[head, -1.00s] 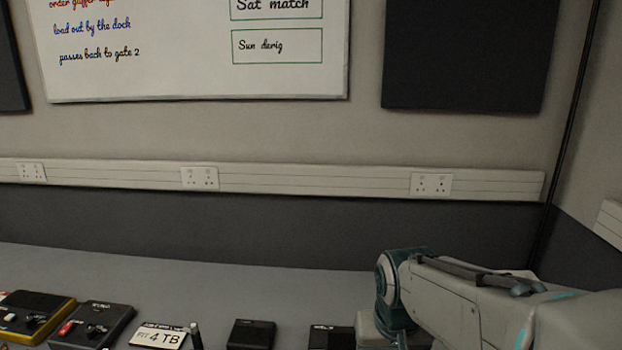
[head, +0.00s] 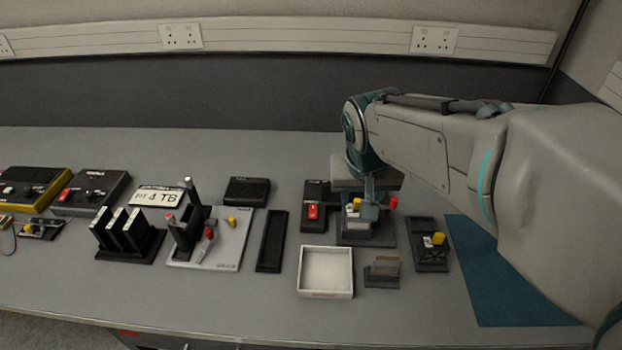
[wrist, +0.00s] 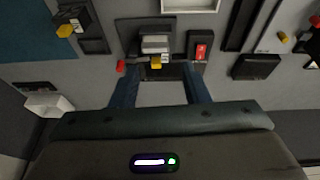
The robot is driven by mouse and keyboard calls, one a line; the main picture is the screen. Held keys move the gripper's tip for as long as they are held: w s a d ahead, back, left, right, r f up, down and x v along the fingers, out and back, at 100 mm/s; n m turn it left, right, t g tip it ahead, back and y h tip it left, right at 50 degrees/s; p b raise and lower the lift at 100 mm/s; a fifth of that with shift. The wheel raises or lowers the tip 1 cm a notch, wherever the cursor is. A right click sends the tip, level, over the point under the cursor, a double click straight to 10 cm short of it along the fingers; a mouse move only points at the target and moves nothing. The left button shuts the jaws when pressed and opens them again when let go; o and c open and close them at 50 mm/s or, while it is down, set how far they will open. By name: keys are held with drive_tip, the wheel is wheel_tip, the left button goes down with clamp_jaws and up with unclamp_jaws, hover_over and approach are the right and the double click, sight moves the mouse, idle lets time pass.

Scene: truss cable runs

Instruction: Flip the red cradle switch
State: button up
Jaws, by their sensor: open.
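Below my gripper (head: 368,208) is a dark cradle-like unit (head: 362,240) with a grey block, a yellow knob (wrist: 156,62) and a red knob (head: 391,202) at its side. The red knob also shows in the wrist view (wrist: 120,66), just outside one finger. A red rocker switch (head: 313,211) sits on a black box left of the unit; it also shows in the wrist view (wrist: 201,51), beyond the other finger. I cannot tell which red piece is the cradle switch. My arm partly hides the unit.
A white tray (head: 326,292) and a small card holder (head: 382,271) stand in front. A box with a yellow knob (head: 431,246) and a blue mat (head: 500,285) are at right. A grey board (head: 222,258), slotted black rack (head: 130,252) and pedals crowd the left.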

drive_tip(key=b, duration=0.4)
approach(313, 208)
drive_tip(key=shift+m+t, duration=0.3)
drive_tip(key=shift+t, duration=0.1)
drive_tip(key=x, duration=0.4)
drive_tip(key=b+x, duration=0.1)
drive_tip(key=x, duration=0.2)
drive_tip(key=shift+s+f, duration=0.1)
drive_tip(key=shift+f, duration=0.35)
